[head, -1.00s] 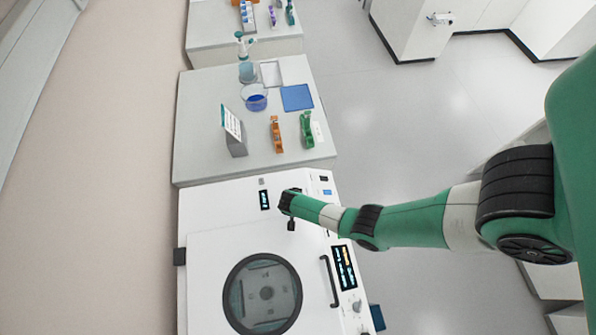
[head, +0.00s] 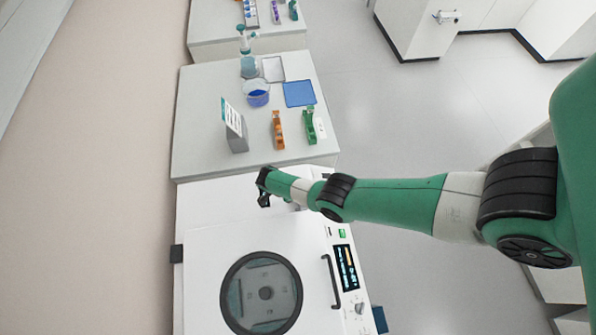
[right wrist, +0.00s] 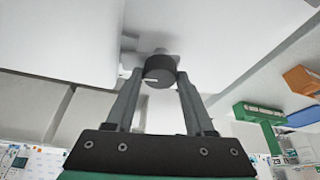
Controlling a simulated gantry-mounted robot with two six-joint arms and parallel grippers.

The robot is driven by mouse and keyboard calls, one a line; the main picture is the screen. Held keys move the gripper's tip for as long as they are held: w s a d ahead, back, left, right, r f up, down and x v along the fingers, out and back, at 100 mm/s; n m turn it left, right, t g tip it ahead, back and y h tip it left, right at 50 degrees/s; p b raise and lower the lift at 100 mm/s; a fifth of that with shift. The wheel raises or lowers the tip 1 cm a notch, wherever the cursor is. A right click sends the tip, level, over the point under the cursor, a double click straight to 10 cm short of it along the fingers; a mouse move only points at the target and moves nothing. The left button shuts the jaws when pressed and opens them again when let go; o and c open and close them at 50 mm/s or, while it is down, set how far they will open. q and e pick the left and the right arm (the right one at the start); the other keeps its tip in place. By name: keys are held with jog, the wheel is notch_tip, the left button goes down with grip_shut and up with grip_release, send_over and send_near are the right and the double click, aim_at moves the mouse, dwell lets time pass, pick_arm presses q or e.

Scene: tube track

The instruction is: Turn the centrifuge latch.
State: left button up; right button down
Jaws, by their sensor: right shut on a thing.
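The white centrifuge stands at the lower left in the head view, its lid (head: 205,262) closed with a round dark-rimmed window (head: 261,294) and a black bar handle (head: 332,282). My right gripper (head: 264,202) is over the centrifuge's far part, beyond the lid. In the right wrist view, its two grey fingers are shut on a dark round latch knob (right wrist: 160,69) with a short white mark on its face. In the head view, the gripper and arm hide the latch. My left gripper is not in view.
A bench behind holds a blue mat (head: 299,93), an orange item (head: 278,130), a green item (head: 309,125), a beaker of blue liquid (head: 257,93) and a grey sign stand (head: 235,128). A lit panel (head: 346,267) is beside the handle. Open floor lies to the right.

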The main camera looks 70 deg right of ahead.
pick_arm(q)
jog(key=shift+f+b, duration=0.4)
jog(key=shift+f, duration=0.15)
pick_arm(e)
jog(key=shift+w+d+f+m+y, duration=0.1)
jog(key=shift+m+y, duration=0.05)
jog(key=shift+m, duration=0.35)
jog(key=shift+w+f+m+y, duration=0.1)
jog(key=shift+m+y, duration=0.05)
jog(key=shift+m, duration=0.35)
jog(key=shift+s+r+m+g, duration=0.1)
jog(key=shift+r+m+g, duration=0.15)
jog(key=shift+m+g, duration=0.05)
jog(key=shift+c, duration=1.3)
grip_release()
